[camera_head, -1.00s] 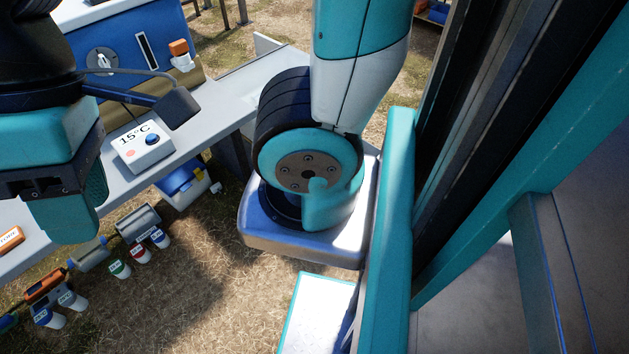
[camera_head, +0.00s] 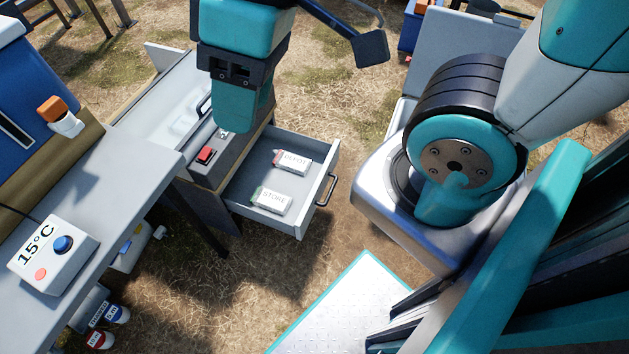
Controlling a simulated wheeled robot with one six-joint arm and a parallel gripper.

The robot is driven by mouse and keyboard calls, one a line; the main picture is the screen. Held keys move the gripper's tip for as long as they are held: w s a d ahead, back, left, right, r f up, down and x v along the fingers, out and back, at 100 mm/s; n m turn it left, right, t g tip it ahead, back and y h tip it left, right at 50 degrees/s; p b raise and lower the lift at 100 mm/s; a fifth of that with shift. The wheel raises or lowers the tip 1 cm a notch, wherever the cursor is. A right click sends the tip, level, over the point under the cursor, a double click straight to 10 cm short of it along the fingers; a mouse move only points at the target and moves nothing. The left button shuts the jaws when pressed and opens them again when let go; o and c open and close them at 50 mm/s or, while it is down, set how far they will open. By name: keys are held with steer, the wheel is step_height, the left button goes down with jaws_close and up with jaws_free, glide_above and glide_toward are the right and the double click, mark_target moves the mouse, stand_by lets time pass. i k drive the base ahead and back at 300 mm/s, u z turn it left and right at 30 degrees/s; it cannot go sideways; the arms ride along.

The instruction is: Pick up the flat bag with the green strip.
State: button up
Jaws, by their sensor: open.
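Two flat white bags lie in an open grey drawer (camera_head: 243,213). The nearer one, the bag marked STORE (camera_head: 272,203), has a green strip at its left end. The other, the bag marked DEPOT (camera_head: 293,163), has a red strip at its left end. My gripper (camera_head: 236,118) is above the cabinet at the drawer's back left. It is open and apart from both bags. Its fingertips are seen from behind, and the gap between them is hidden.
A cabinet top with a red button (camera_head: 206,155) is beside the drawer. A pale open bin (camera_head: 160,112) stands behind it. The drawer handle (camera_head: 327,190) juts right. At left is a table (camera_head: 120,160) with a 15°C box (camera_head: 52,258). Open ground lies in front.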

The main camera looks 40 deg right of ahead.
mark_target(273, 200)
steer(key=u, duration=1.8)
steer(key=i, duration=1.55)
steer(key=z, duration=2.9)
